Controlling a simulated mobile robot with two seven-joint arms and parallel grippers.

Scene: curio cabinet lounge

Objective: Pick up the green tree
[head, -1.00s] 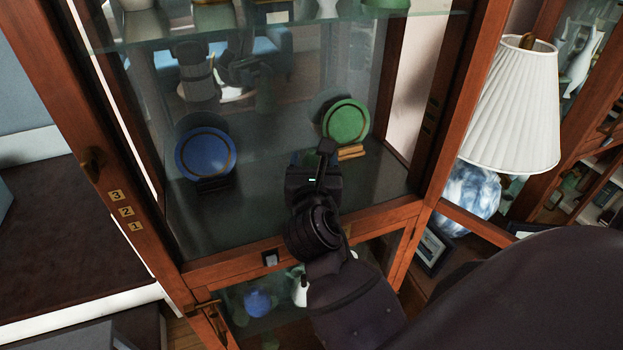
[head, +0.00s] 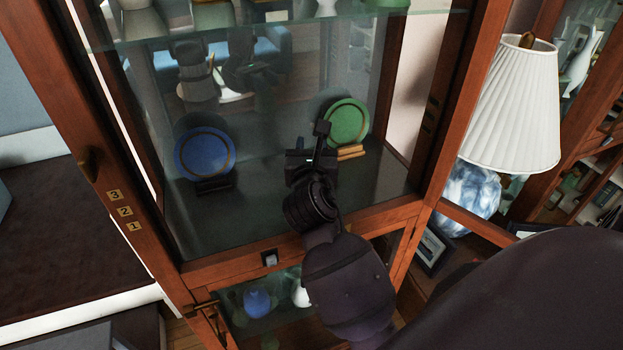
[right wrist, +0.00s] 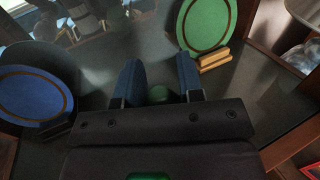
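My right gripper (head: 312,148) reaches into the cabinet's middle compartment, between a blue plate and a green plate. In the right wrist view its two blue fingers (right wrist: 159,68) stand apart, so it is open. In the head view I cannot make out the tree behind my gripper. My left gripper is not in view.
The blue plate (head: 205,153) stands at left and the green plate (head: 347,122) at right on a gold stand (head: 350,152). A glass shelf (head: 270,28) lies above. The wooden front rail (head: 225,264) runs below my arm. A white lamp (head: 515,105) stands right, outside the cabinet.

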